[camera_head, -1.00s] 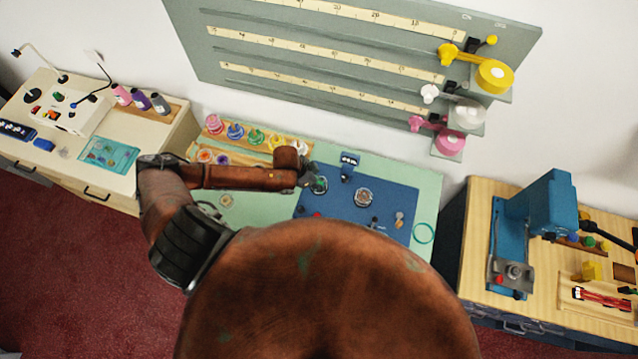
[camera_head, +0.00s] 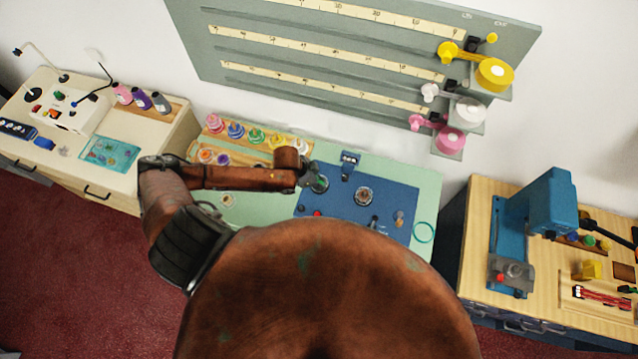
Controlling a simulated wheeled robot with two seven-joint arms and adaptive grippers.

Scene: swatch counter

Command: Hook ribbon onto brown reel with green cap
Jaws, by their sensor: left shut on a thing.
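My left arm reaches in from the left, and my left gripper (camera_head: 308,179) is at the left edge of the blue mat (camera_head: 345,212). The gripper is small and dark here. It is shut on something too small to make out. A dark round piece with a green top (camera_head: 320,184) is right beside the fingertips; I cannot tell whether they touch it. A round brownish reel-like piece (camera_head: 364,195) stands on the mat to its right. I cannot make out a ribbon at the gripper. My right gripper is not in view.
Colored spools (camera_head: 256,136) stand in a wooden rack behind my left forearm. A blue stand (camera_head: 349,163) is at the mat's back edge. A teal ring (camera_head: 424,232) lies to the right. A grey board (camera_head: 350,50) with yellow, white and pink reels is on the wall.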

